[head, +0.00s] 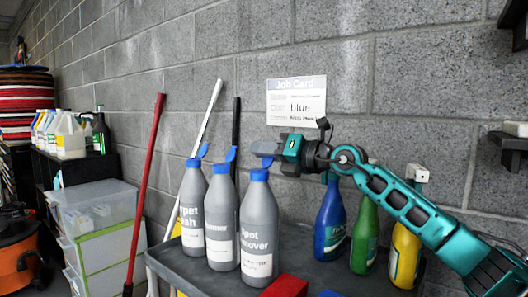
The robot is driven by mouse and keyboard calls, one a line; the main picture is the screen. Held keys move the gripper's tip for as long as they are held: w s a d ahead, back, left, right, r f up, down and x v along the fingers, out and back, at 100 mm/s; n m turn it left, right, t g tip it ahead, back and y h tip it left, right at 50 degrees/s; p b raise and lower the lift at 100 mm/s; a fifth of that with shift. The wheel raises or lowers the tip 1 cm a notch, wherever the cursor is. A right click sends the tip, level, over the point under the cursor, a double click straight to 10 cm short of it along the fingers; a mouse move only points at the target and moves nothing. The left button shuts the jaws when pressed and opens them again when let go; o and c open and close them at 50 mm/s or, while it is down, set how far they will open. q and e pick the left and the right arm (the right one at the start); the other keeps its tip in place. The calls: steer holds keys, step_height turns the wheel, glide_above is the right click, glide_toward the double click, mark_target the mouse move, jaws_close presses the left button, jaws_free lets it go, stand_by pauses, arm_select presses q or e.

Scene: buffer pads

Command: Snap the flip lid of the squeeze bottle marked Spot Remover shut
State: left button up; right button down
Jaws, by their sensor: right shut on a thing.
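The Spot Remover bottle (258,220) is a grey squeeze bottle with a white label and a blue cap, standing upright at the front of the row on the dark cart top (205,272). Its blue flip lid (267,161) stands raised above the cap, partly hidden by the gripper's grey fingers. My right gripper (266,148) reaches in from the right, just above the bottle's cap, and is shut on the lid. The exact contact is small and hard to make out. My left gripper is not in view.
Two similar grey bottles (222,220) (192,205) with raised blue lids stand close to the left. Blue (330,222), green (364,235) and yellow (405,255) bottles stand right, below my arm. A red block (286,286) lies in front. A job card (296,101) hangs behind.

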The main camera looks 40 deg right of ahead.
steer(key=shift+a+r+n, duration=0.1)
steer(key=shift+n, duration=0.2)
steer(key=shift+s+a+r+n, duration=0.1)
steer(key=shift+a+n, duration=0.2)
steer(key=shift+n, duration=0.75)
steer(key=shift+s+a+r+n, duration=0.15)
steer(key=shift+a+n, duration=0.2)
steer(key=shift+n, duration=0.65)
steer(key=shift+s+a+r+n, duration=0.1)
steer(key=shift+a+n, duration=0.2)
steer(key=shift+n, duration=0.75)
steer(key=c, duration=1.3)
jaws_free()
